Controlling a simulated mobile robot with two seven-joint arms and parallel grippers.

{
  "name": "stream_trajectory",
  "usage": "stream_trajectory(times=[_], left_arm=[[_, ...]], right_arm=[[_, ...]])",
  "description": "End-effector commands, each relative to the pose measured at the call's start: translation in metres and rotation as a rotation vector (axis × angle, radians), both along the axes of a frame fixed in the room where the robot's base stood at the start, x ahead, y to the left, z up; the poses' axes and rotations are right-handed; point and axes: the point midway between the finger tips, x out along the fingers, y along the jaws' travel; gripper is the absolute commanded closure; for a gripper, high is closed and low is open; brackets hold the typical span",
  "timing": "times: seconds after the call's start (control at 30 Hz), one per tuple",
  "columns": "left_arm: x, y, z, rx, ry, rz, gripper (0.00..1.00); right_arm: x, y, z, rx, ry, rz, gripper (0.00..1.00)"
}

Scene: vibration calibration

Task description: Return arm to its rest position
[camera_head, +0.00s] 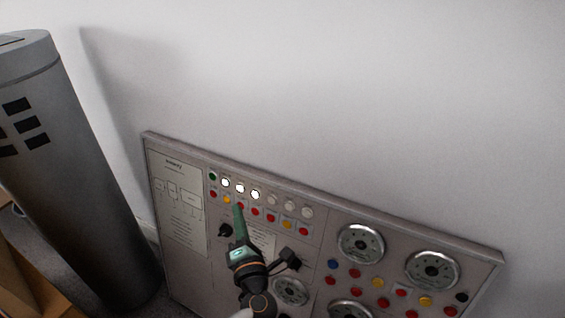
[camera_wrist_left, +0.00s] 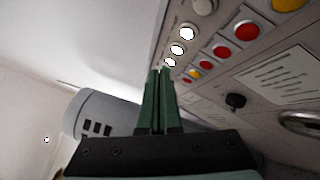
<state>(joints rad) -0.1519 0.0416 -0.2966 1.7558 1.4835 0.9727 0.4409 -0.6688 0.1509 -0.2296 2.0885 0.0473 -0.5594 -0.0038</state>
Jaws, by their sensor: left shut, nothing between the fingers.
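Whether the fingertips touch the panel cannot be told. My right gripper is in neither view.
A tall grey cylinder (camera_head: 70,170) with dark slots stands left of the panel; it also shows in the left wrist view (camera_wrist_left: 95,115). Dials (camera_head: 361,244), more buttons and a black knob (camera_wrist_left: 235,101) are on the panel. A plain white wall (camera_head: 350,90) rises behind.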

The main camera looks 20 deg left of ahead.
Motion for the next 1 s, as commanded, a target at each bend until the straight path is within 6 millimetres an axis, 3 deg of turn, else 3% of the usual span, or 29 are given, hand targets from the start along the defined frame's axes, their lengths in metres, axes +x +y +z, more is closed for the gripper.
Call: stream_trajectory(times=[0.17, 0.27, 0.37, 0.47, 0.57, 0.7, 0.83, 1.0], left_arm=[[0.000, -0.002, 0.001, 0.020, 0.003, -0.015, 1.00], [0.001, -0.015, 0.008, 0.115, 0.017, -0.087, 1.00], [0.000, -0.043, 0.015, 0.314, 0.056, -0.233, 1.00], [-0.008, -0.085, 0.012, 0.582, 0.132, -0.419, 1.00], [-0.024, -0.126, -0.008, 0.861, 0.238, -0.606, 1.00], [-0.060, -0.164, -0.058, 1.233, 0.426, -0.850, 1.00], [-0.099, -0.171, -0.107, 1.517, 0.615, -1.036, 1.00], [-0.152, -0.152, -0.161, 1.811, 0.874, -1.238, 1.00]], right_arm=[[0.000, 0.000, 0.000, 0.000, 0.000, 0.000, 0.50], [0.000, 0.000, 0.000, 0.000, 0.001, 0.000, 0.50], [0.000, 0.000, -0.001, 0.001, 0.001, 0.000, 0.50], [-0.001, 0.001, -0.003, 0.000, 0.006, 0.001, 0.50], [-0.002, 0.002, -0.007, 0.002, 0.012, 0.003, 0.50], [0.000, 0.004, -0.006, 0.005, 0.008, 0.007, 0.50], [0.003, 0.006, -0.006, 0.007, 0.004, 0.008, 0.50], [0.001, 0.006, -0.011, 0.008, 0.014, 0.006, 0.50]])
